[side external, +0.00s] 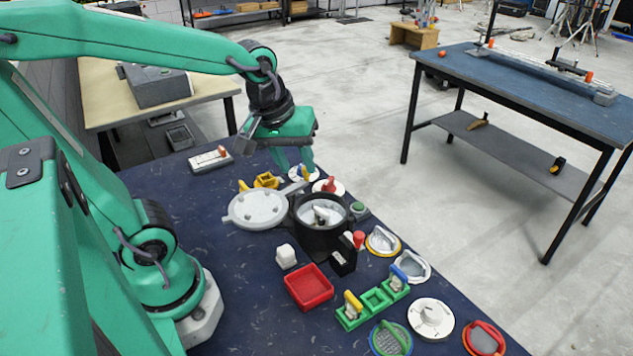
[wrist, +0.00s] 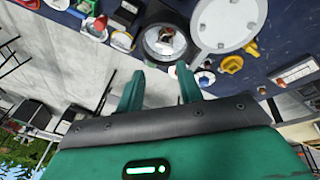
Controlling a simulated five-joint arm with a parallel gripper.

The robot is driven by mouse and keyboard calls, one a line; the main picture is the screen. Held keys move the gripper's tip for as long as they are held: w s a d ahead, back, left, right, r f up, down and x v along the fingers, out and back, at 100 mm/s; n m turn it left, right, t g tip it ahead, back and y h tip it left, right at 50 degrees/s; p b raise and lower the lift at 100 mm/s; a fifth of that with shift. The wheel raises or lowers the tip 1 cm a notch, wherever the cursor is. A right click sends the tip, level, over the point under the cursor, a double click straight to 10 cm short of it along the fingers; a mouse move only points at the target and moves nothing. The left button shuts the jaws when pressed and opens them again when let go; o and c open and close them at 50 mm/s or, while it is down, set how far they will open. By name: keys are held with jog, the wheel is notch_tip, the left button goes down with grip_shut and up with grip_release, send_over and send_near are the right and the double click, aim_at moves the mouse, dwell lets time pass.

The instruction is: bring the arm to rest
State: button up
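My gripper (side external: 295,166) hangs from the green arm over the far part of the dark blue table (side external: 235,285), fingers pointing down. In the wrist view my gripper (wrist: 160,70) has its two green fingers spread apart with nothing between them. In the side view the fingertips overlap small round pieces behind the black pot (side external: 312,208); I cannot tell how high above them they are. The black pot also shows beyond the fingertips in the wrist view (wrist: 148,37).
A white lid (side external: 257,209) lies left of the pot. A red tray (side external: 309,288), a white block (side external: 286,256), a green holder (side external: 375,301) and several round dials crowd the table's right side. The table's near left area is bare. A blue workbench (side external: 540,92) stands apart.

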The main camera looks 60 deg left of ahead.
jog(key=s+r+m+t, duration=0.2)
jog(key=s+m, duration=0.3)
jog(key=m, duration=0.3)
jog(key=shift+s+d+r, duration=0.15)
jog(key=shift+d+r, duration=0.3)
